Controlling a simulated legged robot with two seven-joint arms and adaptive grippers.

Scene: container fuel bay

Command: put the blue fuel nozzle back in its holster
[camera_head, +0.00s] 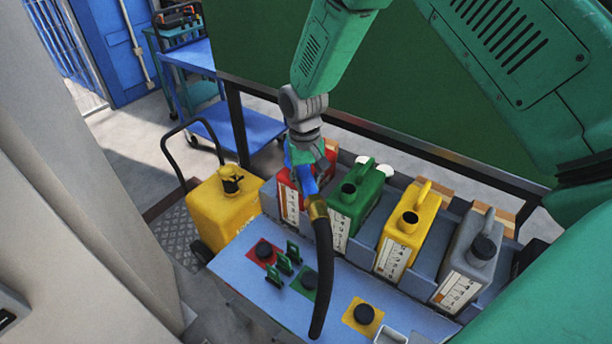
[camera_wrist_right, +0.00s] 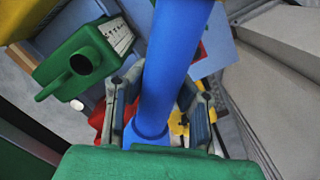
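The blue fuel nozzle (camera_head: 308,184) is in my right gripper (camera_head: 303,158), above the red and green cans. Its brass collar points down, and a black hose (camera_head: 323,270) hangs from it over the blue-grey panel. In the right wrist view the blue nozzle body (camera_wrist_right: 174,70) runs between the two fingers of my right gripper (camera_wrist_right: 160,112), with one finger on each side. I cannot pick out the holster with certainty; a pale bracket (camera_head: 390,337) shows at the bottom edge of the panel. My left gripper is not in view.
A red can (camera_head: 290,196), a green can (camera_head: 350,199), a yellow can (camera_head: 408,229) and a grey can (camera_head: 470,262) stand in a row behind the panel (camera_head: 235,262). A yellow wheeled tank (camera_head: 213,215) stands left. A blue cart (camera_head: 240,130) is farther back.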

